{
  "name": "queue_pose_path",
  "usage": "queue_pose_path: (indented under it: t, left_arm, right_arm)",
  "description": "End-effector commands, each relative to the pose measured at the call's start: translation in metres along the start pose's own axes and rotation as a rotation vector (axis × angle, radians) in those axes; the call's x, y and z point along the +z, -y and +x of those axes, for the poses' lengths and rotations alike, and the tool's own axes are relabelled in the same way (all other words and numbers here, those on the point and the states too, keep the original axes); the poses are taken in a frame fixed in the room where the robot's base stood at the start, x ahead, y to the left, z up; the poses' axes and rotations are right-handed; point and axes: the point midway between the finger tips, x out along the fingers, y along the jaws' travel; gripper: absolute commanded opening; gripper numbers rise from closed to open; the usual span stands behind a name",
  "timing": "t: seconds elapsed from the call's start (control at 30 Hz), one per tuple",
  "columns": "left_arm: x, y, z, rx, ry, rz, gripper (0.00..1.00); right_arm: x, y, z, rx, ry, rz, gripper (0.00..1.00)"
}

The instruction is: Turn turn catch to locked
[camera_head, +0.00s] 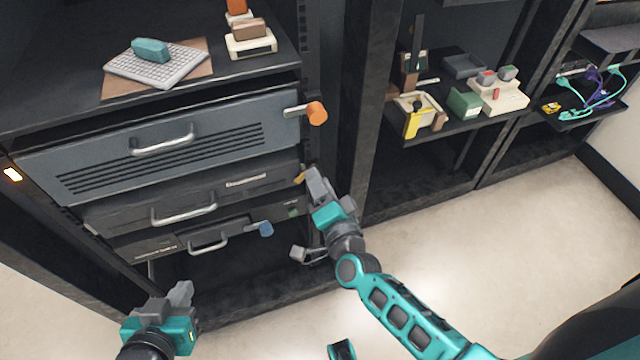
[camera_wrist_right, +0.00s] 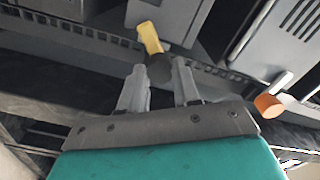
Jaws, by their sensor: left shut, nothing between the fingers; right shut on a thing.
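A turn catch with a yellow lever (camera_wrist_right: 148,36) and a dark knob (camera_wrist_right: 159,70) is in the right wrist view. A bit of its yellow (camera_head: 300,177) shows in the head view, at the right edge of the middle drawer unit (camera_head: 190,205). My right gripper (camera_head: 312,172) covers most of it. In the wrist view my right gripper (camera_wrist_right: 158,75) is shut on the dark knob, with a finger on either side. My left gripper (camera_head: 184,290) is shut and empty, low in front of the rack. I cannot tell whether the catch is locked.
An orange-knobbed catch (camera_head: 316,112) is on the upper unit and a blue catch (camera_head: 265,229) on the lowest one. Drawer handles (camera_head: 163,142) stick out in front. Shelves at right hold several devices (camera_head: 497,95). The floor (camera_head: 470,240) in front is clear.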

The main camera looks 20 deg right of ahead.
Motion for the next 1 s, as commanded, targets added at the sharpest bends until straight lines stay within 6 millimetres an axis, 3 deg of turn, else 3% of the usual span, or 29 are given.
queue_pose_path:
  t: [0.5,1.0]
  left_arm:
    - [0.011,0.001,0.007,0.0,-0.001,0.0,0.0]
    - [0.016,-0.002,0.012,0.0,-0.003,-0.012,0.0]
  right_arm:
    - [-0.001,0.001,0.001,-0.004,-0.002,0.467,0.01]
    - [-0.002,0.002,0.001,-0.004,-0.002,0.702,0.01]
